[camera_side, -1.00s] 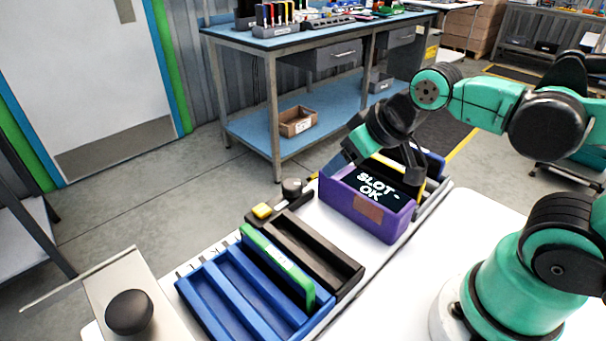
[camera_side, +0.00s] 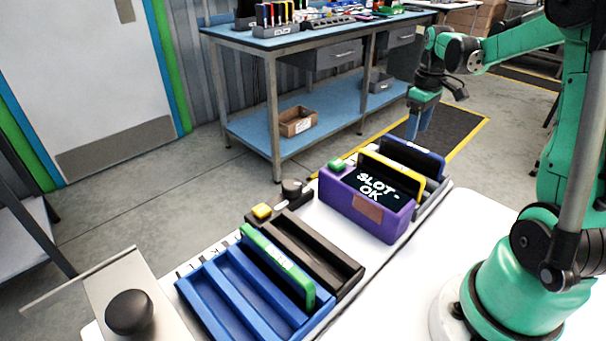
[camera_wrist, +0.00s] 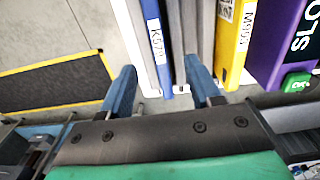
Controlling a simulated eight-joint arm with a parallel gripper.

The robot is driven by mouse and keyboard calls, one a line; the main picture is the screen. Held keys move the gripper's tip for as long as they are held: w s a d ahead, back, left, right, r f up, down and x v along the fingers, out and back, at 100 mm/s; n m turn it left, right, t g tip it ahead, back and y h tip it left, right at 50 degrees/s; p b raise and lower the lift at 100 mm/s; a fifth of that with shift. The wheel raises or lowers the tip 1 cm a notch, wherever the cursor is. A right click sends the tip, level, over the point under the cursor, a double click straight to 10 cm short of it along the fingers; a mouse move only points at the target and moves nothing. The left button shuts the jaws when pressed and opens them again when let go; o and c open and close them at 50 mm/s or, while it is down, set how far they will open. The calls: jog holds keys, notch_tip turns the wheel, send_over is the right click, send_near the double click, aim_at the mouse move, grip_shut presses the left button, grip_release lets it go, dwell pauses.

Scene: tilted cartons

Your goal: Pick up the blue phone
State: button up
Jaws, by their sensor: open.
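The blue phone (camera_side: 413,158) stands on edge in a grey rack behind the yellow one in the side view. In the wrist view its blue edge (camera_wrist: 156,45) with a white label runs up from between the fingertips. My gripper (camera_side: 420,122) is open and empty, above and beyond the blue phone in the side view. In the wrist view its two blue fingers (camera_wrist: 160,82) lie on either side of the phone's line, with clear space between. Whether they are at the phone's height cannot be told.
A yellow phone (camera_side: 397,170) stands close beside the blue one. A purple box (camera_side: 368,203) reading "SLOT-OK" has a green button (camera_side: 337,165). A green phone (camera_side: 275,262) stands in a blue tray (camera_side: 215,295), beside an empty black tray (camera_side: 322,255).

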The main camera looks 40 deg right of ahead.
aim_at(413, 145)
jog(key=shift+f, duration=2.7)
grip_shut()
